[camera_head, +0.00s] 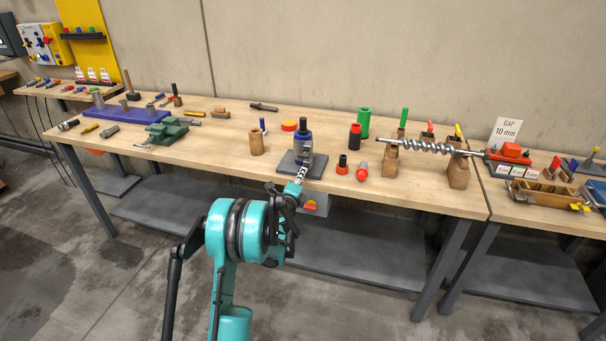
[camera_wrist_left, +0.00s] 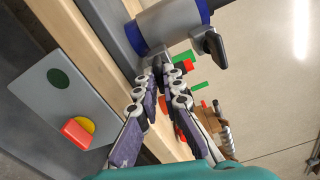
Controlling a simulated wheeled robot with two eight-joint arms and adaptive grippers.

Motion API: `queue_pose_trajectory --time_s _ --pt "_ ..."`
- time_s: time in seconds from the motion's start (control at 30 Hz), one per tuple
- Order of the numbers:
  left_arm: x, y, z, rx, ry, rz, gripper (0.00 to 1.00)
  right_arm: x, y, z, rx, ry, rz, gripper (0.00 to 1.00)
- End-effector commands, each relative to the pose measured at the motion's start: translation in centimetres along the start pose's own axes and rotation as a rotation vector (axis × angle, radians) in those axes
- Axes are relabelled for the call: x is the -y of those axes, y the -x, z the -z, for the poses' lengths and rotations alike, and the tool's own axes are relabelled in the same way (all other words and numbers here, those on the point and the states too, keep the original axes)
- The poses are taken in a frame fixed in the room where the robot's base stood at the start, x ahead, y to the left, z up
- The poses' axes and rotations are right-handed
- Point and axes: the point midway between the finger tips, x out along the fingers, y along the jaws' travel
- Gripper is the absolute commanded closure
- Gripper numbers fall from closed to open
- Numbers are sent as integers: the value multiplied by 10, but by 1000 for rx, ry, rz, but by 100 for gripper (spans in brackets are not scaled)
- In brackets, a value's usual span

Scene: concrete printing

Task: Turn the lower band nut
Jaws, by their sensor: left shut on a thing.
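A silver cylinder with blue bands (camera_head: 303,148) stands upright on a grey base plate (camera_head: 285,163) near the table's front edge. In the left wrist view the cylinder (camera_wrist_left: 170,25) lies sideways, with the lower blue band (camera_wrist_left: 136,38) on the left. A dark nut (camera_wrist_left: 211,46) sticks out at the upper band, clear of my fingers. My left gripper (camera_head: 300,176) reaches the cylinder's front low down. In the left wrist view its fingertips (camera_wrist_left: 158,74) are closed together on the lower band nut, which they mostly hide. My right gripper is not in view.
A wooden cup (camera_head: 257,142) stands left of the cylinder. Red and black parts (camera_head: 342,166) and a steel screw (camera_head: 430,147) on wooden stands are to the right. A grey panel with a red button (camera_head: 312,204) hangs below the table's edge.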

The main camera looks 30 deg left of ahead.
Motion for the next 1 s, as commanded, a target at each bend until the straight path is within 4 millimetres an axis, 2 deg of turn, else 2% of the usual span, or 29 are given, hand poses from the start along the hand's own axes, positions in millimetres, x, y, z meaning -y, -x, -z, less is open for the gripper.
queue_pose_trajectory --time_s 0.1,0.2,0.53,0.8,1.0 --pt "0 1 0 -1 -143 0 100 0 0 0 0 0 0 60" --pt "0 1 0 -1 -204 0 100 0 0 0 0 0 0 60" --pt "0 1 1 -1 -244 0 100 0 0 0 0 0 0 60" --pt "0 1 1 -1 -594 0 100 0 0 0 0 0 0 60" --pt "0 1 1 -1 -664 0 100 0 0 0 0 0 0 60"
